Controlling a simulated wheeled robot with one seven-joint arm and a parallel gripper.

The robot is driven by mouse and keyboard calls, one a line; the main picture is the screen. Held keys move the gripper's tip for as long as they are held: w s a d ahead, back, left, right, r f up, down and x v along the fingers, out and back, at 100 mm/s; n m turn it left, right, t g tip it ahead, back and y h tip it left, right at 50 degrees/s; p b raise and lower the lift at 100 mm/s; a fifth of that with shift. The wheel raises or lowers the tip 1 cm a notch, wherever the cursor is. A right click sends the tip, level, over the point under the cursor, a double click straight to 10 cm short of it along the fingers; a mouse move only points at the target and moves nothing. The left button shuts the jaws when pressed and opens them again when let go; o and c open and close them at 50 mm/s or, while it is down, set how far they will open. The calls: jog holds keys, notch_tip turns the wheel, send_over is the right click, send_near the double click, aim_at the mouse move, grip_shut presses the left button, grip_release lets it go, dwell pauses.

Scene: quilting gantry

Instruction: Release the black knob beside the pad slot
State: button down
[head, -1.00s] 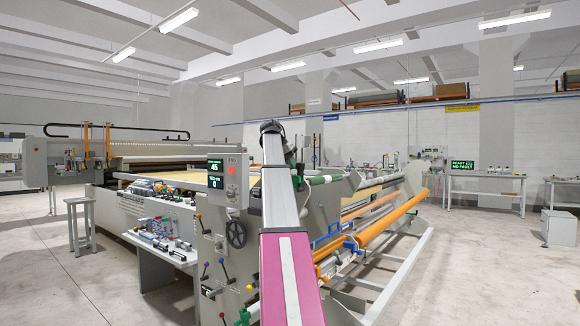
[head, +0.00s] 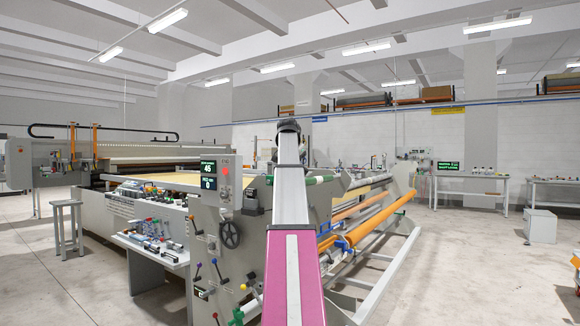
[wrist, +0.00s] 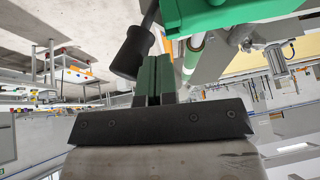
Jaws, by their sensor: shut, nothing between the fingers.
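In the wrist view, a black cylindrical knob (wrist: 132,50) on a dark rod stands just left of my gripper's fingertips (wrist: 157,62). It is close to the fingers but outside them; whether it touches them I cannot tell. My gripper is shut with nothing between its dark green fingers. In the head view my own arm hides the gripper, and I cannot pick out the knob there. I cannot make out the pad slot in either view.
A bright green part (wrist: 225,14) and a pale roller (wrist: 192,55) lie close beside the fingers. In the head view, the machine's grey end panel (head: 213,228) carries a handwheel (head: 230,235) and coloured levers. Open floor (head: 465,265) lies to the right.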

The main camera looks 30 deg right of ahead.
jog(key=s+d+f+m+t+y, duration=0.2)
jog(key=s+d+f+m+t, duration=0.1)
jog(key=s+f+t, duration=0.5)
jog(key=shift+d+t+y, duration=0.15)
jog(key=shift+t+y, duration=0.15)
jog(key=shift+t, duration=0.4)
jog(key=shift+s+f, duration=0.15)
dwell(0.4)
